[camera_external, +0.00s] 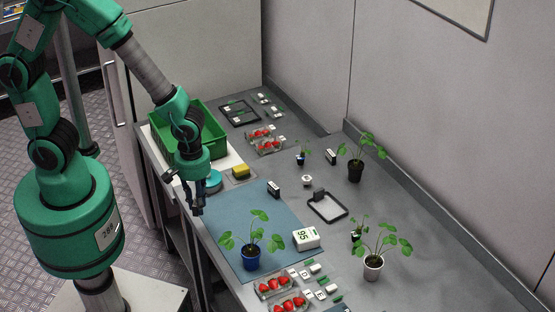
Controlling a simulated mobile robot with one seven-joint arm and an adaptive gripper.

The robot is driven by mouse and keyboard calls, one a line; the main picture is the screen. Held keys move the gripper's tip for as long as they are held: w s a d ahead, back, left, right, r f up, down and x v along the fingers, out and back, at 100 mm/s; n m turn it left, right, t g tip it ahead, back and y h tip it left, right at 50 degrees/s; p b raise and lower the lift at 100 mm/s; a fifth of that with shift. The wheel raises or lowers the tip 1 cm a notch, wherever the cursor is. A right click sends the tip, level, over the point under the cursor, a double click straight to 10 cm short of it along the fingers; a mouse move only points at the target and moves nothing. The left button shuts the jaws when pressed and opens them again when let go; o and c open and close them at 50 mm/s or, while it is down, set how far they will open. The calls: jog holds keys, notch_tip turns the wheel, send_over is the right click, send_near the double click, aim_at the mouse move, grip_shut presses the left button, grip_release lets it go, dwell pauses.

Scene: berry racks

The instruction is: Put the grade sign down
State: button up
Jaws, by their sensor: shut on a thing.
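My gripper (188,200) points down at the left edge of the grey table, beside the blue mat (225,226). It is shut on a small dark piece, which I take to be the grade sign (198,209). The piece is small and mostly covered by the fingers, so its face cannot be read. I cannot tell whether it touches the table. Similar small black-and-white signs stand upright on the mat (273,189) and farther back on the table (330,157).
Near my gripper are a teal round thing (213,183), a yellow block (241,171) and a green crate (214,137). A blue-potted plant (250,259) and a white box marked 95 (306,239) stand on the mat. Berry punnets (272,287) are in front.

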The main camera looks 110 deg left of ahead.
jog(key=w+d+r+m+p, duration=0.1)
jog(key=w+d+m, duration=0.2)
jog(key=w+m, duration=0.3)
jog(key=w+d+r+m+p, duration=0.1)
jog(key=w+d+m, duration=0.2)
jog(key=w+m, duration=0.4)
jog(key=w+d+m+p, duration=0.1)
jog(key=w+d+m, duration=0.2)
jog(key=w+m, duration=0.4)
jog(key=w, duration=0.7)
jog(key=shift+w+d+r, duration=0.3)
jog(key=shift+r, duration=0.1)
jog(key=shift+a, duration=0.1)
